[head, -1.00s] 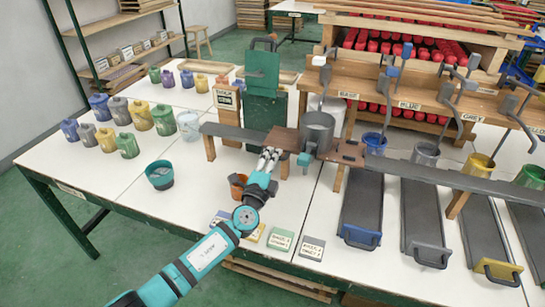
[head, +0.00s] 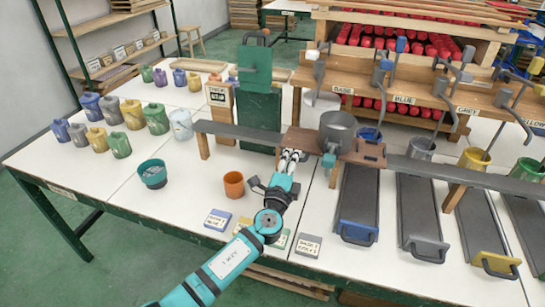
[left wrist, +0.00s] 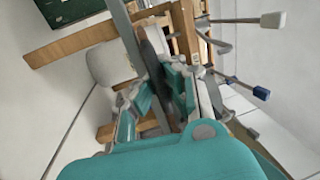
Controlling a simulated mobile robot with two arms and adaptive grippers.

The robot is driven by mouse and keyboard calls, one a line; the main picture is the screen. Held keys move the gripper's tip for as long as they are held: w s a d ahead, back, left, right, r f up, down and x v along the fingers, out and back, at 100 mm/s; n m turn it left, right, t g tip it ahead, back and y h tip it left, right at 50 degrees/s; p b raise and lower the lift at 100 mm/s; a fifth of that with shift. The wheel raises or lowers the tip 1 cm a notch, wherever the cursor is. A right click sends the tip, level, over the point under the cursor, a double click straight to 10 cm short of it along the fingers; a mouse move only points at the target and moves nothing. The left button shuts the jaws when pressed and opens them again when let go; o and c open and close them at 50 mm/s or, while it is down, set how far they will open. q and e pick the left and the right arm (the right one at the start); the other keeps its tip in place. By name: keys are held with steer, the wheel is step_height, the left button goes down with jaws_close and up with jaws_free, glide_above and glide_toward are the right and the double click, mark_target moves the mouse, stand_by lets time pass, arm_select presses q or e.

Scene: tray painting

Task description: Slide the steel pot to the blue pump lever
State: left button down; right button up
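The steel pot (head: 338,132) stands upright on a brown wooden carriage (head: 366,153) on the long grey rail (head: 245,133). The blue knob also shows in the left wrist view (left wrist: 261,93). My left gripper (head: 290,157) is at the left end of the carriage, close to or touching it. In the left wrist view its fingers (left wrist: 170,95) flank a dark part; whether they grip it is unclear. My right gripper is out of view.
A blue pail (head: 368,138) and a grey pail (head: 421,148) stand behind the rail. An orange cup (head: 234,184) and a teal bowl (head: 152,173) stand on the table left of my arm. Label blocks (head: 308,245) lie near the front edge. The rail continues clear rightward.

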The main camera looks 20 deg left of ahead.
arm_select(q)
steer(key=d+b, duration=0.3)
steer(key=d, duration=0.8)
steer(key=shift+s+f, duration=0.3)
steer(key=shift+f, duration=0.1)
steer(key=c, duration=1.5)
jaws_free()
steer(key=shift+s+r, duration=0.1)
steer(key=shift+r, duration=0.1)
steer(key=shift+o, duration=0.7)
steer(key=shift+a+r, duration=0.1)
steer(key=s+f, duration=0.2)
steer(key=s, duration=0.9)
steer(key=shift+s+a, duration=0.2)
steer(key=shift+s, duration=0.15)
steer(key=shift+f, duration=0.15)
